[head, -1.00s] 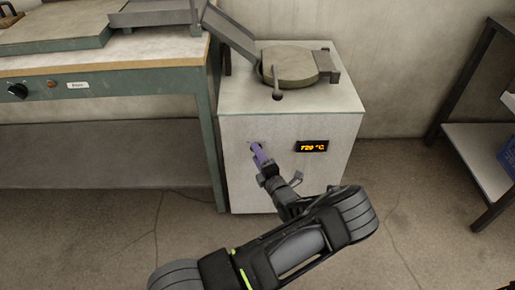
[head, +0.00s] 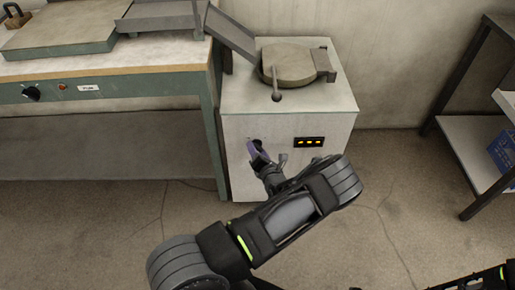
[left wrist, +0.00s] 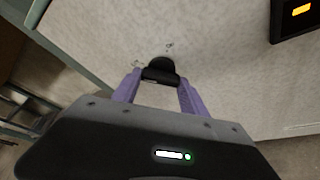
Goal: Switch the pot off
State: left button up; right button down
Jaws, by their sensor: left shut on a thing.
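The pot is a pale box-shaped unit (head: 240,120) with a round lid (head: 288,62) on top, and the lid looks closed. A dark display (head: 309,142) on its front shows short orange dashes instead of a reading. A black knob (left wrist: 160,66) sits on the front panel, left of the display. My left gripper (head: 258,150) is at that panel. In the left wrist view, its purple fingers (left wrist: 160,82) are on either side of the knob and shut on it. My right gripper is not in view.
A green-framed workbench (head: 110,72) with its own knob (head: 32,93) stands to the left. A metal chute (head: 232,36) slopes from it towards the pot. A dark-framed shelf (head: 475,140) stands at the right. The floor between is clear.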

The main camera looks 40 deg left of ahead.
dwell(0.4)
pick_arm(q)
jog(key=o, duration=1.4)
jog(key=shift+d, duration=0.1)
jog(key=v, duration=0.7)
jog(key=shift+s+d+r+p, duration=0.1)
jog(key=shift+s+d+p, duration=0.15)
jog(key=shift+p, duration=0.15)
